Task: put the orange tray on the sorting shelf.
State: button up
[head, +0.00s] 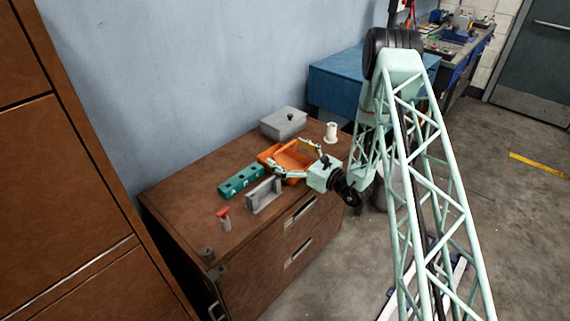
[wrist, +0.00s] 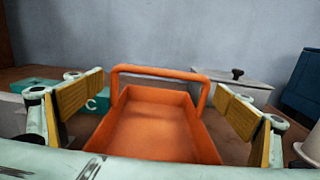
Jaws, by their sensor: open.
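The orange tray (head: 268,154) sits on top of the brown wooden cabinet; in the wrist view (wrist: 155,125) it is an open box with an orange bar handle arching over its far part. My gripper (head: 293,154) is open over the tray. In the wrist view its two yellow-padded fingers (wrist: 161,92) stand apart, one to each side of the tray, with visible gaps to the handle. The tray's near end is hidden by my gripper. I cannot identify a sorting shelf in either view.
On the brown cabinet (head: 185,196) are a teal block with holes (head: 240,181), a grey holder (head: 264,195), a red-topped item (head: 224,219), a grey lidded box (head: 284,123) and a white spool-like item (head: 331,132). A blue-covered table (head: 335,77) stands behind. A tall brown cabinet (head: 65,150) is at left.

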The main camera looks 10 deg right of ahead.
jog(key=shift+c, duration=0.7)
jog(key=c, duration=1)
jog(key=shift+r, duration=0.15)
jog(key=shift+r+p, duration=0.45)
jog(key=shift+r, duration=0.7)
jog(key=shift+s+a+r+p+v, duration=0.25)
jog(key=shift+r+p+v, duration=0.2)
jog(key=shift+v, duration=2.2)
jog(key=shift+s+a+r+p+v, duration=0.15)
jog(key=shift+a+r+p+v, duration=0.2)
jog(key=shift+v, duration=2.3)
jog(key=shift+s+a+r+p+v, duration=0.25)
jog(key=shift+r+p+v, duration=0.25)
jog(key=shift+v, duration=2.15)
